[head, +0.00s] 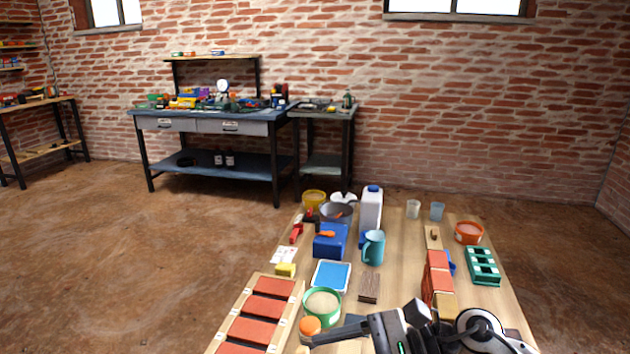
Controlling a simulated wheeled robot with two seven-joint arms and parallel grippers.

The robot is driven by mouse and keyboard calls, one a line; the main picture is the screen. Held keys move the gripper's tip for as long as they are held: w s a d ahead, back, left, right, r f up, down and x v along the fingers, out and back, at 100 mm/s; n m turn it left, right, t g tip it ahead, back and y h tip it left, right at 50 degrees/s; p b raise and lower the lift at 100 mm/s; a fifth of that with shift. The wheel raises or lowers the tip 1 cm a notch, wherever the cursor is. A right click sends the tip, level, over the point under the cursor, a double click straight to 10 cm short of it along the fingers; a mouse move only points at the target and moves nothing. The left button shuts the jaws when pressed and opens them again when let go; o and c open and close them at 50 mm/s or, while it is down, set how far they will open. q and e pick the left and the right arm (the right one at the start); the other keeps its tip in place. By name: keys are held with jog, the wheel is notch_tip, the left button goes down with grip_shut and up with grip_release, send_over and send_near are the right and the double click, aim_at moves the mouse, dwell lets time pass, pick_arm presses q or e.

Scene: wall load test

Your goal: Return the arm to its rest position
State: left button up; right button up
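My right arm comes in from the bottom right, low over the near end of the wooden table (395,297). My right gripper (325,338) points left, its tips close to an orange ball (310,326) and the green bowl of sand-coloured material (322,303). Whether it touches them, and whether its fingers are open or shut, I cannot tell. A small brick wall (437,272) stands on the table just beyond the arm; its near end is close to the arm. My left gripper is not in view.
A tray of red bricks (299,290) lies at the left. A blue tray (331,275), dark block (368,288), blue box (331,242), teal mug (373,247) and white jug (371,208) stand mid-table. An orange bowl (468,232) and green crate (482,265) are right. Floor around is clear.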

notch_tip(320, 180, up, 4)
jog(key=m+t+y, duration=0.4)
jog(key=m+t, duration=0.6)
jog(key=m, duration=0.7)
jog(key=w+d+f+m+t+h, duration=0.1)
jog(key=d+f+m+t+h, duration=0.3)
jog(key=m, duration=0.7)
jog(key=d+f+m+t+h, duration=0.15)
jog(key=m+t+h, duration=0.3)
jog(key=m, duration=0.65)
jog(key=s+d+f+m+g+h, duration=0.2)
jog(key=s+f+m+g+h, duration=0.1)
jog(key=s+f+m, duration=0.2)
jog(key=s+d+f+m+g+h, duration=0.3)
jog(key=f+m, duration=0.6)
jog(key=m, duration=0.3)
jog(key=s+g+h+p, duration=0.1)
jog(key=s, duration=0.1)
jog(key=shift+s+d, duration=0.15)
jog(key=shift+s, duration=0.2)
